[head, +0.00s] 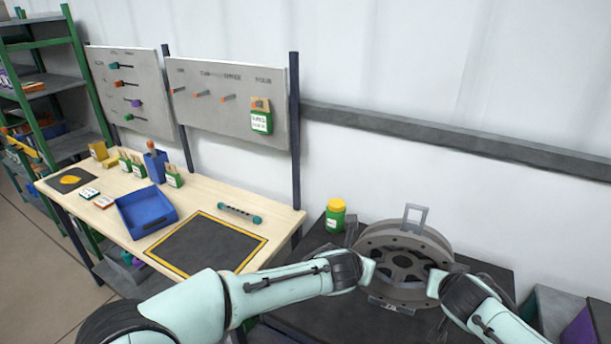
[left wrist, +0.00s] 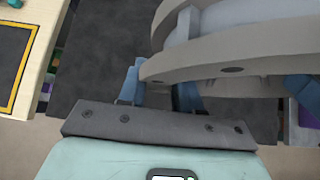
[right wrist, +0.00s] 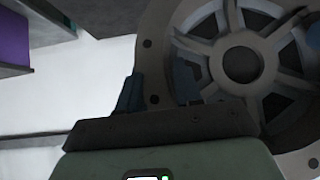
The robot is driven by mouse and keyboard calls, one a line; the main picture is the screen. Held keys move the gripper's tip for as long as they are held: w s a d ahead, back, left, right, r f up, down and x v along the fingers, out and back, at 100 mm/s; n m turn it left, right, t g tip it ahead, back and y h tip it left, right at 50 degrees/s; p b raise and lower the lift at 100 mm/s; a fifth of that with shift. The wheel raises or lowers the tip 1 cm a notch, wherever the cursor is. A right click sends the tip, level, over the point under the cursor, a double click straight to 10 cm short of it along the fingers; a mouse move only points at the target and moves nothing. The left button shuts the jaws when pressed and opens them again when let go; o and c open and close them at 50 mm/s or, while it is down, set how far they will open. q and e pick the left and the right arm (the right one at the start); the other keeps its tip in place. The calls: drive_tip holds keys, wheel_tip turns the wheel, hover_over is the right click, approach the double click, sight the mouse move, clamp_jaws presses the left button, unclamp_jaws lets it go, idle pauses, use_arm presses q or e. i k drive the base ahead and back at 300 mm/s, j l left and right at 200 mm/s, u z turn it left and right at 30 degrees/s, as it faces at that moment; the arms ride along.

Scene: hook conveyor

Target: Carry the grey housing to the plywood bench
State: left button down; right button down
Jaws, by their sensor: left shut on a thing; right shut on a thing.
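The grey housing (head: 403,250) is a round, spoked casting with a thick rim and a square loop on top. It stands on edge, tilted, over the dark table at the right of the head view. My left gripper (head: 366,272) is shut on the left side of its rim; the rim also fills the top of the left wrist view (left wrist: 240,60). My right gripper (head: 437,284) is shut on the right side of its rim, and the spokes show in the right wrist view (right wrist: 205,50). The plywood bench (head: 283,217) is on the left, with a yellow-bordered dark mat (head: 207,245).
A green jar with a yellow lid (head: 335,215) stands on the dark table (head: 310,240) behind my left gripper. A blue tray (head: 146,211) and a teal-ended bar (head: 239,213) lie near the mat. Grey bins (head: 545,305) stand at the right.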

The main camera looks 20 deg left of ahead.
sight(210, 243)
drive_tip(key=k+j, duration=0.1)
drive_tip(key=j, duration=0.35)
drive_tip(key=k+j, duration=0.15)
drive_tip(key=j, duration=0.3)
drive_tip(key=k+j+z, duration=0.1)
drive_tip(key=j, duration=0.4)
drive_tip(key=k+j, duration=0.15)
drive_tip(key=j, duration=0.3)
drive_tip(key=k+j, duration=0.15)
drive_tip(key=j, duration=0.3)
drive_tip(key=k+j, duration=0.1)
drive_tip(key=j, duration=0.35)
drive_tip(key=k+j+z, duration=0.1)
drive_tip(key=j, duration=0.35)
drive_tip(key=k+j, duration=0.2)
drive_tip(key=j, duration=0.25)
